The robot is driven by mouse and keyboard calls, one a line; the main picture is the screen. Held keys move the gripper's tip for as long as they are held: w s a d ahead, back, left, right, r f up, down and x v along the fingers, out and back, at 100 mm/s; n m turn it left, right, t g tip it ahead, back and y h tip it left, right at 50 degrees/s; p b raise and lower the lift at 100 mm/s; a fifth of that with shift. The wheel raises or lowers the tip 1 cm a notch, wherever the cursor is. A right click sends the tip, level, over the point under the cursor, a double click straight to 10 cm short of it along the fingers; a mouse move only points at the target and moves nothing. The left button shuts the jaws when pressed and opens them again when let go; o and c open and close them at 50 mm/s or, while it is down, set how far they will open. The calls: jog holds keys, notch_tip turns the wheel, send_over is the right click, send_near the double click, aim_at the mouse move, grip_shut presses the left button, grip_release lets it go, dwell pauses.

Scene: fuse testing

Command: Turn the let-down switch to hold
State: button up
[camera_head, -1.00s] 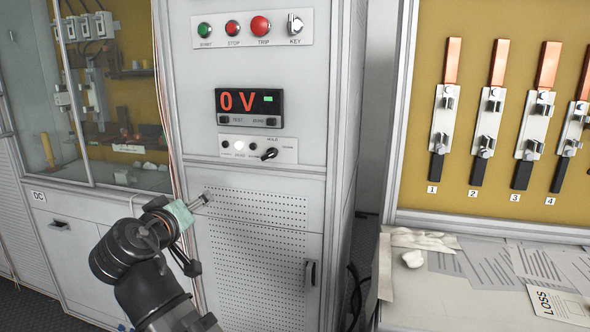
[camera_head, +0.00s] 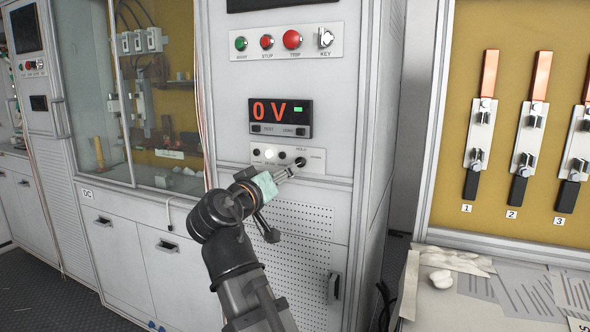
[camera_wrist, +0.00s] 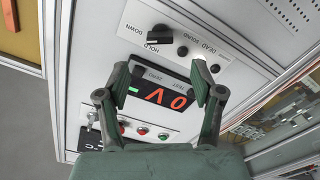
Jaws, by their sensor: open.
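The let-down switch is a black rotary knob (camera_head: 300,162) at the right end of a small white panel below the 0 V display. In the wrist view the knob (camera_wrist: 157,35) is upside down, near the words DOWN and HOLD; I cannot tell exactly which mark it points to. My gripper (camera_head: 287,174) is just left of and below the knob in the head view. In the wrist view its two fingers (camera_wrist: 160,84) are open and empty, with the knob ahead of them, beyond the fingertips. I see no contact.
The display (camera_head: 281,118) reads 0 V. Above it are a green, two red buttons and a key switch (camera_head: 325,38). A white lamp (camera_head: 268,153) is lit on the switch panel. A worktable with papers (camera_head: 500,290) stands at the right, a glass cabinet (camera_head: 160,90) at the left.

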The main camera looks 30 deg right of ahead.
aim_at(298, 164)
jog(key=b+x, duration=0.1)
jog(key=x, duration=0.8)
jog(key=shift+w+d, duration=0.15)
jog(key=c, duration=1.1)
